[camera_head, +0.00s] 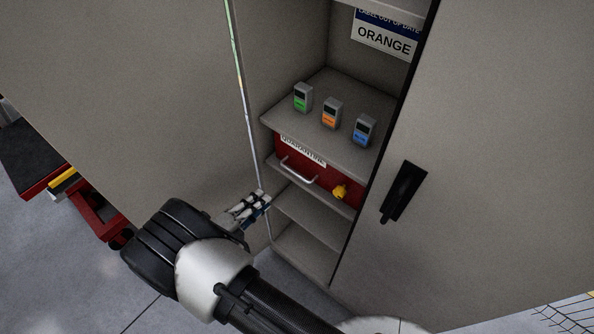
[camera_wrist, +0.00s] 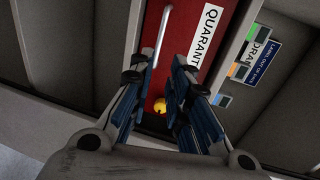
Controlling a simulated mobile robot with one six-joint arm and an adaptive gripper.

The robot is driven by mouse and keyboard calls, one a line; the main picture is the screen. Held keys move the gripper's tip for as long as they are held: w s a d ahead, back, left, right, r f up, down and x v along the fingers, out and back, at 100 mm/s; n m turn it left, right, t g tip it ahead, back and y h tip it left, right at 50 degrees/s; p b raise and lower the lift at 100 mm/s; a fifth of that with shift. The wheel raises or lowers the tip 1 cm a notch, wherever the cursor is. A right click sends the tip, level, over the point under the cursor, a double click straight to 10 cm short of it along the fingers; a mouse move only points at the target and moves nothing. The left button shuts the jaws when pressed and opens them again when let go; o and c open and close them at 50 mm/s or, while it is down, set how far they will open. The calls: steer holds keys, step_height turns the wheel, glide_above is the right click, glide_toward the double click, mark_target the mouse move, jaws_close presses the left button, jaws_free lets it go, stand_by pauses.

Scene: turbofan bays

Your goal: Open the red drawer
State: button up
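The red drawer (camera_head: 325,184) sits in the open cabinet below a shelf, with a white "QUARANTINE" label and a silver bar handle (camera_head: 299,171) on its front. It looks shut. A yellow knob-like piece (camera_head: 340,191) is at the right of its front. In the wrist view the red drawer (camera_wrist: 182,65) is straight ahead, with the handle (camera_wrist: 163,35) at upper left and the yellow piece (camera_wrist: 159,105) between the fingers. My gripper (camera_head: 262,199) is open and empty, in front of the cabinet, left of and below the handle. It also shows in the wrist view (camera_wrist: 164,72), apart from the handle.
Three small devices, green (camera_head: 302,98), orange (camera_head: 331,113) and blue (camera_head: 363,131), stand on the shelf above the drawer. An open cabinet door with a black handle (camera_head: 403,192) is at right. Another grey door panel (camera_head: 150,90) is at left. Empty shelves lie below the drawer.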

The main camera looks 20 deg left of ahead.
mark_target(294, 174)
steer(key=b+x, duration=0.3)
steer(key=x, duration=1.3)
steer(key=shift+w+d, duration=0.1)
steer(key=shift+c, duration=0.3)
jaws_close()
